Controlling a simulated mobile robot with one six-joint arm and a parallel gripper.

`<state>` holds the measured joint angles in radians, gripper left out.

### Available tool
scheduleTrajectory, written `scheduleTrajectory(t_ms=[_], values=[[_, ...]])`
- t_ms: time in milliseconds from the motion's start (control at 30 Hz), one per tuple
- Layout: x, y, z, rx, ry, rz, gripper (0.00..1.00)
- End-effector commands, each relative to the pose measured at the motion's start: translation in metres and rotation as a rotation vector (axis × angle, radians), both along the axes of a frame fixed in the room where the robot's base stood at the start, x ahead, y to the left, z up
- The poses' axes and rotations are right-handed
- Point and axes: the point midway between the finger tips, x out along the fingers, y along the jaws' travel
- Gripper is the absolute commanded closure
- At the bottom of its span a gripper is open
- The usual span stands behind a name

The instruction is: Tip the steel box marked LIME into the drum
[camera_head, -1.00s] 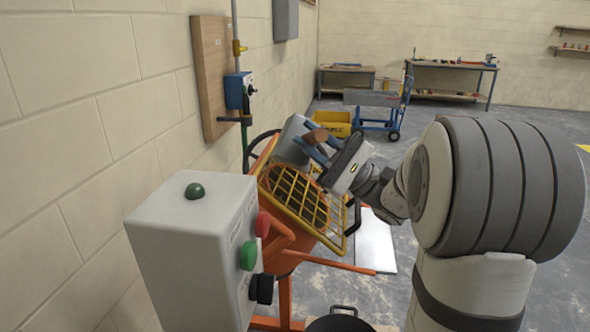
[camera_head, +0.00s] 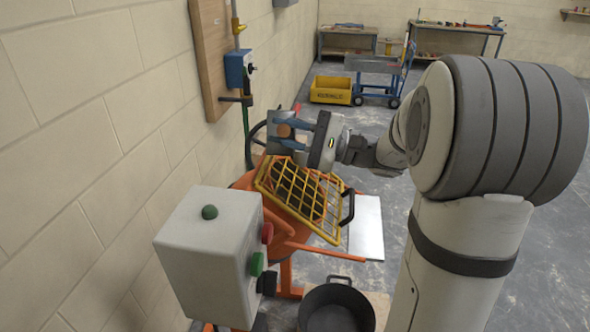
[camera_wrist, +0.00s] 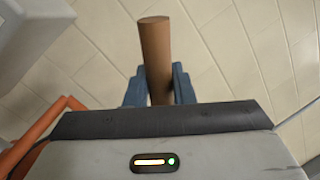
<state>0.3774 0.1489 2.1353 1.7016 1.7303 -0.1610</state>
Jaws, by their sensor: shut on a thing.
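My gripper (camera_head: 287,132) has its blue fingers closed on a brown cylindrical handle (camera_head: 283,130), which also shows between the fingers in the wrist view (camera_wrist: 155,55). A grey steel box (camera_head: 281,115) shows beside the handle, tilted and partly hidden by the gripper. I cannot read a LIME mark on it. It is above the back of the orange mixer drum (camera_head: 243,182). A yellow grille (camera_head: 333,184) sits sloping over the drum's dark mouth. The gap between box and grille is hard to judge.
A grey control box (camera_head: 205,240) with buttons stands close in front. A black bucket (camera_head: 337,312) is on the floor below. A yellow tub (camera_head: 331,90) and a blue trolley (camera_head: 372,63) stand farther back. The block wall closes the left side.

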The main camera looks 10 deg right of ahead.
Motion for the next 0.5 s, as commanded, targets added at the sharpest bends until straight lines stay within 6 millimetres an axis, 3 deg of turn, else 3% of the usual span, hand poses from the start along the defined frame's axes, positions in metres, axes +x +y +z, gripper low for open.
scheduleTrajectory(t_ms=[33,500], values=[[0.001,0.006,0.008,-0.045,0.007,0.003,1.0],[0.008,0.041,0.021,-0.307,0.066,0.006,1.0]])
